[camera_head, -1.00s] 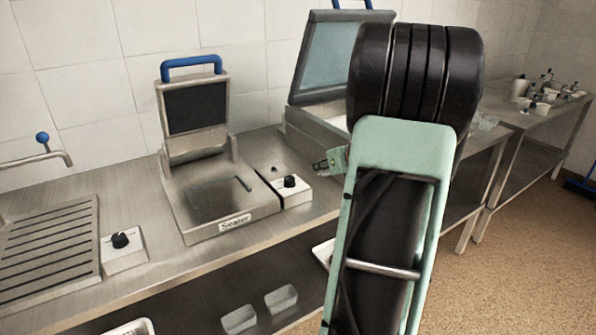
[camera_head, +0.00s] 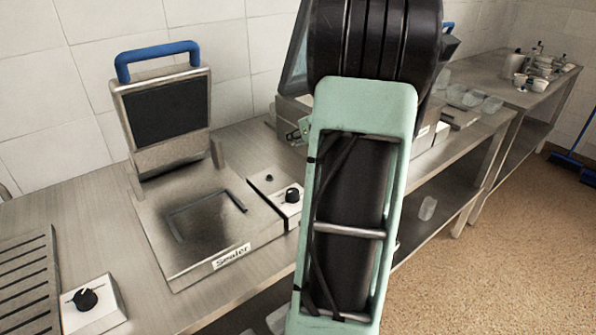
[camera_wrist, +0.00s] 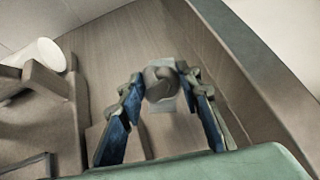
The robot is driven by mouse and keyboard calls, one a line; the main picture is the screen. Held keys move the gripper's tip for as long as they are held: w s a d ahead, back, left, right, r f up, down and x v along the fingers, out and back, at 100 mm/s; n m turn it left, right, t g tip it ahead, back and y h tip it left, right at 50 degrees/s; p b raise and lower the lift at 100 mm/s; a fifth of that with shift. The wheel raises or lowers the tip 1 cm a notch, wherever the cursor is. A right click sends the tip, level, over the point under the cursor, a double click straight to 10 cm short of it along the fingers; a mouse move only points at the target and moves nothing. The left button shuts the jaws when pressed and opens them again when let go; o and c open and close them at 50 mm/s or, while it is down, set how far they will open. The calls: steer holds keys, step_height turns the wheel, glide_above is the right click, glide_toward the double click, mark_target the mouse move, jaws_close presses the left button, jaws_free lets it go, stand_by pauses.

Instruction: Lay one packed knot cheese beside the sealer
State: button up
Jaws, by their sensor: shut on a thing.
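The sealer (camera_head: 190,225) stands on the steel counter at the left of the head view. Its lid (camera_head: 165,110), with a blue handle, is raised, and its front carries a "Sealer" label. In the wrist view my gripper (camera_wrist: 160,85) is shut on a small, greyish, rounded thing in a pale, clear-looking wrap (camera_wrist: 160,72). It looks like a packed knot cheese, but it is blurred. It is over a bare steel surface. In the head view my arm hides most of the gripper and the cheese.
A knob box (camera_head: 287,200) adjoins the sealer's right side. A second knob box (camera_head: 92,305) and a slatted grate (camera_head: 25,285) are at the left. Clear tubs (camera_head: 472,98) stand on the counter farther right. Bare counter (camera_wrist: 125,40) shows in the wrist view.

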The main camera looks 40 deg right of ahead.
mark_target(299, 175)
step_height(299, 175, down, 10)
steer(key=b, duration=0.3)
steer(key=shift+b, duration=0.35)
steer(key=shift+f, duration=0.15)
steer(key=o, duration=1.2)
steer(key=shift+c, duration=0.2)
steer(key=shift+r, duration=0.25)
steer(key=p+v, duration=0.2)
steer(key=v, duration=1)
steer(key=shift+w, duration=0.15)
